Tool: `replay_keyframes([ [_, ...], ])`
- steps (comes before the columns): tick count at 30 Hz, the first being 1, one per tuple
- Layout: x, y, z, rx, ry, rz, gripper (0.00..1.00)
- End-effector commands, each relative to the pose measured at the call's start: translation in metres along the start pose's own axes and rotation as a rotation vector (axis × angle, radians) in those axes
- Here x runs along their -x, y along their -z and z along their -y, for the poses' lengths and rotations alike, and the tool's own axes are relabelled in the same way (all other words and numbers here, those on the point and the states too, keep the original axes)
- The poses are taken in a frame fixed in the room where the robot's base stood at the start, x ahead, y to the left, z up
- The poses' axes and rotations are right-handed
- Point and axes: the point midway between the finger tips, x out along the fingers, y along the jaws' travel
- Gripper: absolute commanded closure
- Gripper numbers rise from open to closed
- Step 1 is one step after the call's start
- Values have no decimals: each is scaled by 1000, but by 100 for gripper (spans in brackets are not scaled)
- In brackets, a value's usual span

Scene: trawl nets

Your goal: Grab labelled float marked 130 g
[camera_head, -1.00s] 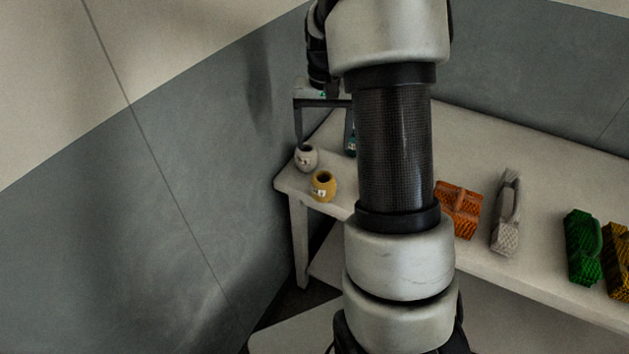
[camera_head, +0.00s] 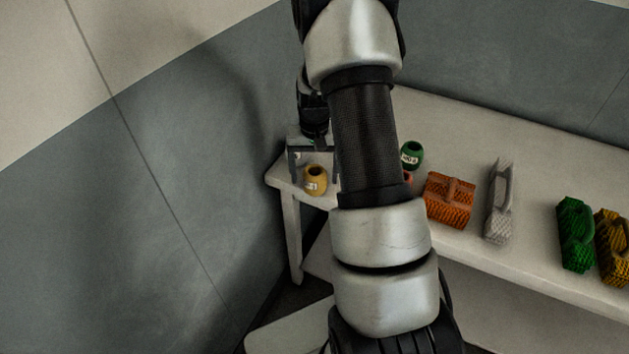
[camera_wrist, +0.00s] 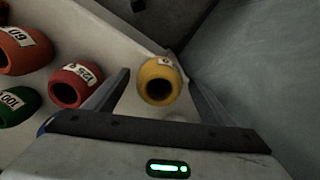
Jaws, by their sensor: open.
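A yellow float (camera_head: 316,180) stands near the left corner of the bench. In the wrist view the yellow float (camera_wrist: 158,82) shows its open top and a white label, on which only a "0" is legible. My gripper (camera_head: 312,166) is open above that bench corner, its fingers on either side of the yellow float in the wrist view and not closed on it. A red float (camera_wrist: 75,85) reads "125 g". An orange float (camera_wrist: 22,50) reads "60", and a green float (camera_wrist: 17,105) reads about "100". No 130 g label is clearly readable.
On the bench (camera_head: 490,120), an orange handled block (camera_head: 449,200), a grey one (camera_head: 498,205), a green one (camera_head: 576,235) and a yellow one (camera_head: 613,245) stand to the right. A grey wall (camera_wrist: 265,85) rises close beside the gripper. The bench's back middle is clear.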

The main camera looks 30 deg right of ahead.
Motion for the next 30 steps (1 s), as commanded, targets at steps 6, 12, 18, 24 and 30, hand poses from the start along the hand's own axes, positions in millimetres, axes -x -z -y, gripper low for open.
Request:
replay_keyframes([
  [6,-18,0,0,0,0,-1,24],
  [12,-18,0,0,0,0,-1,36],
  [18,-18,0,0,0,0,-1,68],
  [24,-17,1,0,0,0,-1,68],
  [30,5,2,0,0,1,-6,68],
])
